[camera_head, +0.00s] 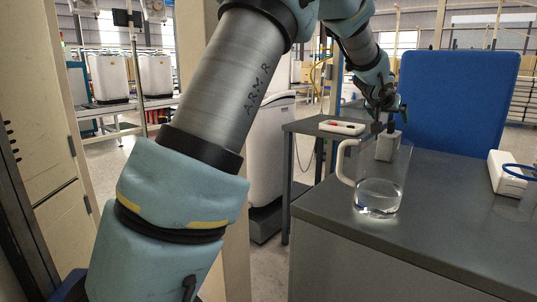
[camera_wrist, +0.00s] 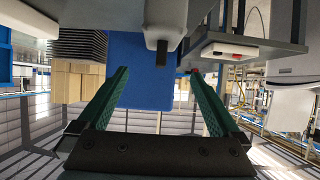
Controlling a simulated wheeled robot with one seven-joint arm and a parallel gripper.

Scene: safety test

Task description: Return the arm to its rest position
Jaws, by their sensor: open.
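My gripper (camera_head: 388,117) is at the far side of the grey table (camera_head: 440,235), just above a small pale block (camera_head: 387,147). In the wrist view my gripper (camera_wrist: 158,74) shows two green fingers spread apart with nothing held between them. A pale block with a dark part (camera_wrist: 164,24) appears beyond the fingertips; I cannot tell whether it touches them. My arm (camera_head: 225,95) reaches across the head view from the lower left, over the top, and down to the gripper.
A clear pitcher (camera_head: 378,190) with some liquid stands upright on the table, in front of the block. A blue panel (camera_head: 452,100) stands behind. A white tray with red items (camera_head: 342,128) lies left of the gripper. A white case (camera_head: 507,175) is at right.

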